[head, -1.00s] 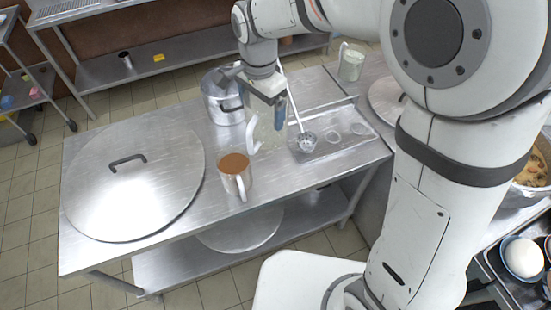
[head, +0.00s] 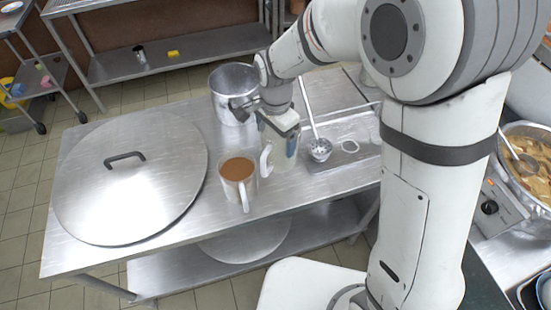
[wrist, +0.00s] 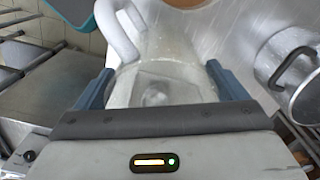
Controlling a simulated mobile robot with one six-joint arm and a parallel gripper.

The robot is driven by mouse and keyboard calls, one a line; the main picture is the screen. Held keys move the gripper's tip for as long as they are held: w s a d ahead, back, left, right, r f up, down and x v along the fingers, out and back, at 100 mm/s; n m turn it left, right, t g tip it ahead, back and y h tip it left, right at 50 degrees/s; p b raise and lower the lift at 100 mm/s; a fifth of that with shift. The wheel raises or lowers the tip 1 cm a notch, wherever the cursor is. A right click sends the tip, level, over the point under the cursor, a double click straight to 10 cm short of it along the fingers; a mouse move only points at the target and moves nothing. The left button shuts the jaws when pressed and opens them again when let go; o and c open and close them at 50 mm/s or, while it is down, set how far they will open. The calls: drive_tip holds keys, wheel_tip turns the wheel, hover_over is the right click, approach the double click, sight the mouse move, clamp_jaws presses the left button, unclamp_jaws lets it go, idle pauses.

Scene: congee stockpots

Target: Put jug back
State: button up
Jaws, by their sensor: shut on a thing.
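My gripper (head: 284,136) is shut on a clear, frosted-looking jug (head: 282,160) with a white handle (head: 265,158). The wrist view shows the jug (wrist: 160,75) between the two blue-grey fingers, its handle toward the upper left. The gripper partly hides the jug. I cannot tell whether its base touches the table.
A large round lid (head: 130,195) covers the table's left side. A steel pot (head: 230,85) stands behind my gripper. A ladle (head: 319,149) lies in a shallow tray (head: 345,165) to the right. A pot of food (head: 530,165) is at far right.

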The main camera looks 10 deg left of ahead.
sight(276, 159)
wheel_tip(276, 159, down, 10)
drive_tip(key=shift+d+f+p, duration=0.1)
drive_tip(key=shift+f+p, duration=0.05)
drive_tip(key=shift+p, duration=0.35)
drive_tip(key=shift+f, duration=0.1)
drive_tip(key=o, duration=1.6)
drive_tip(key=shift+f, duration=0.1)
drive_tip(key=shift+o, duration=0.7)
